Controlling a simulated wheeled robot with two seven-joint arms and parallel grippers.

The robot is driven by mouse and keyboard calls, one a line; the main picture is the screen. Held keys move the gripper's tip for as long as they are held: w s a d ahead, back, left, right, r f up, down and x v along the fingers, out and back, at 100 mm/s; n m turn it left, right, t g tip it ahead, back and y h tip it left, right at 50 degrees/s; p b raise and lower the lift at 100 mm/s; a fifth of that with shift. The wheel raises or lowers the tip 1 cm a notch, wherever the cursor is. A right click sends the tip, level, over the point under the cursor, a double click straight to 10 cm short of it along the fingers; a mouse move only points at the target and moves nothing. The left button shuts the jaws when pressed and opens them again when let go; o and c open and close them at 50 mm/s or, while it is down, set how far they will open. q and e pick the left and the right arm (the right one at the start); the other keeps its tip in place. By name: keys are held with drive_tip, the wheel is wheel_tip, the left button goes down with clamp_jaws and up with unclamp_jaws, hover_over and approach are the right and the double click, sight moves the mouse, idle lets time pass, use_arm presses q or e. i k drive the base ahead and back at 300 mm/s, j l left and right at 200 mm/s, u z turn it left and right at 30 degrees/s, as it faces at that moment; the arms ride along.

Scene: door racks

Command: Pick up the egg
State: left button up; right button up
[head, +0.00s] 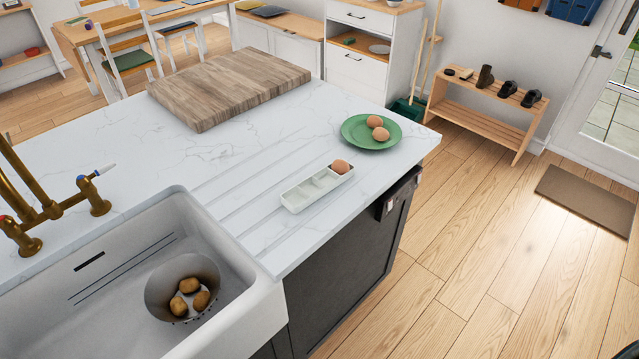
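A brown egg (340,166) sits at the far right end of a white egg tray (298,198), whose other visible hollows look empty. Two more brown eggs, a farther egg (374,121) and a nearer egg (381,134), lie together on a green plate (357,138). The plate and tray rest apart on the white marble counter near its right edge. Neither of my grippers shows in the head view.
A white sink (236,283) with a bowl (160,292) of several potatoes is at lower left, beside a brass faucet (50,208). A thick wooden board (230,86) lies at the back of the counter. The counter (300,125) between board and plate is clear.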

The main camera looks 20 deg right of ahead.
sight(373, 122)
drive_tip(key=i+l+u, duration=0.25)
drive_tip(key=l, duration=0.5)
drive_tip(key=i+l+u, duration=0.1)
drive_tip(key=l+u, duration=0.15)
drive_tip(key=l, duration=0.5)
drive_tip(key=l+u, duration=0.2)
drive_tip(key=l, duration=0.55)
drive_tip(key=i, duration=0.05)
